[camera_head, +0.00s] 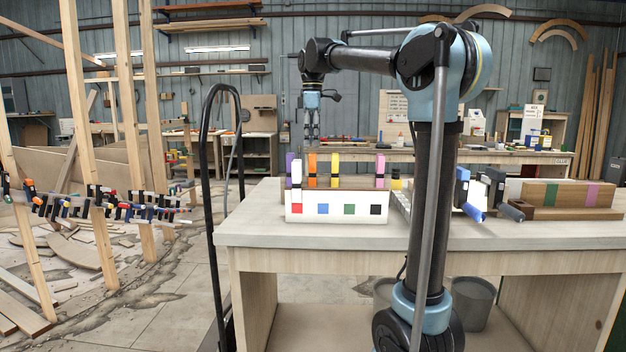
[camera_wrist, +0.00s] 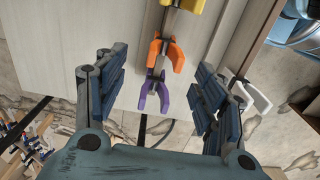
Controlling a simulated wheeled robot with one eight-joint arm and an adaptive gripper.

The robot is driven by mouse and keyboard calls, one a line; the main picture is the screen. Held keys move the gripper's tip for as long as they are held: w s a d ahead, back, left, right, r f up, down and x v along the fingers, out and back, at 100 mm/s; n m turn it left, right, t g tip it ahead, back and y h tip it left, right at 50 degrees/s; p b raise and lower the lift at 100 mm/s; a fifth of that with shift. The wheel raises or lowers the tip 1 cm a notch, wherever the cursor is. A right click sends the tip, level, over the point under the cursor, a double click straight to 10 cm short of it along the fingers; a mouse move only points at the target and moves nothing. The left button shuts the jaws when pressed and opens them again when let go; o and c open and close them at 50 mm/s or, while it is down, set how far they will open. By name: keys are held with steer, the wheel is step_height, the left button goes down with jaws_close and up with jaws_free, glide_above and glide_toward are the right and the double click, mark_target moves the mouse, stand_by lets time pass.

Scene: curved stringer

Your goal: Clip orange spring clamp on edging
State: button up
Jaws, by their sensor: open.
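The orange spring clamp (camera_head: 311,168) stands at the rack on the bench, between a white and purple pair and a yellow clamp. In the wrist view the orange clamp (camera_wrist: 174,58) lies between my fingers, toward their tips. My gripper (camera_head: 312,135) points down above the rack, with its open fingers (camera_wrist: 160,66) on both sides of the orange and purple clamps and nothing held. The edging (camera_head: 100,212) is a long curved strip at the left, fixed along wooden posts and crowded with clamps.
The white rack (camera_head: 343,196) stands on the bench (camera_head: 300,232). A purple clamp (camera_wrist: 153,97), a yellow clamp (camera_wrist: 185,4) and a white clamp (camera_wrist: 256,96) are near my fingers. A black rail (camera_head: 205,160) stands between bench and edging. Wood scraps lie on the floor.

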mark_target(313, 163)
steer(key=shift+s+f, duration=0.2)
steer(key=shift+f, duration=1.9)
steer(key=shift+s+f, duration=0.15)
steer(key=shift+f, duration=1.9)
steer(key=c, duration=1.4)
